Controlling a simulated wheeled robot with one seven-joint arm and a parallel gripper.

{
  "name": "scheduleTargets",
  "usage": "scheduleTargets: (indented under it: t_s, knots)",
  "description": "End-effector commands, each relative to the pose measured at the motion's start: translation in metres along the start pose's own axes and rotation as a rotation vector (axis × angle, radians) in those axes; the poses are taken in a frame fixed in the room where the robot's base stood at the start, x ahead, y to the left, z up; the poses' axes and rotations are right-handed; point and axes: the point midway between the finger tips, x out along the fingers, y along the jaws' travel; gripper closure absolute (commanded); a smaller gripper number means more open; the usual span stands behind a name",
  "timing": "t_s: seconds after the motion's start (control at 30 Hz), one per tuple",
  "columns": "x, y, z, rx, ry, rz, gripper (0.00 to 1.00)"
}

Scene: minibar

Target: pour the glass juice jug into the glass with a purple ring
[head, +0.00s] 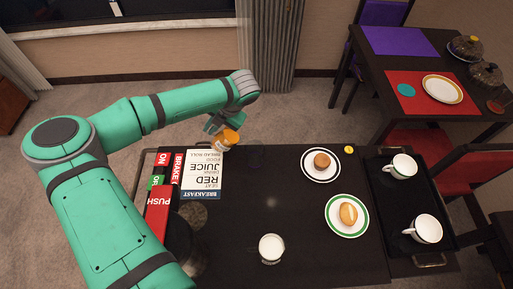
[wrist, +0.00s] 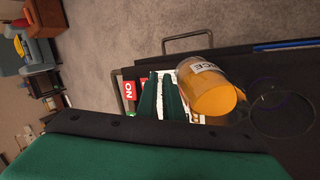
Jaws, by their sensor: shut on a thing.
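The glass juice jug (head: 229,137) holds orange juice and is at the far left end of the black cart top. In the wrist view the jug (wrist: 208,88) has a white label and looks tilted in the picture. My gripper (head: 213,124) is beside the jug and shut on it; the wrist view shows its green fingers (wrist: 162,92) next to the jug's left side. The exact grip point is hidden. A clear round glass outline (wrist: 283,108) shows right of the jug in the wrist view.
A menu card (head: 202,173) and red and green signs (head: 157,212) lie at the cart's left. A glass of milk (head: 271,248) stands at the front. Two plates with rolls (head: 337,224) and a black tray (head: 404,247) with two cups are at the right. The cart's middle is clear.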

Motion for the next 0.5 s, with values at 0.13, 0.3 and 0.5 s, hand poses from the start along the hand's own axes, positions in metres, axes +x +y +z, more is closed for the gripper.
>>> scheduleTargets:
  t_s: [0.13,0.3,0.5]
  knots:
    - [-0.0025,0.0005,-0.0001,0.000,0.000,0.017,1.00]
    - [-0.0046,0.0009,-0.0007,-0.002,0.001,0.036,1.00]
    - [-0.0083,0.0005,-0.0002,-0.001,0.001,0.059,1.00]
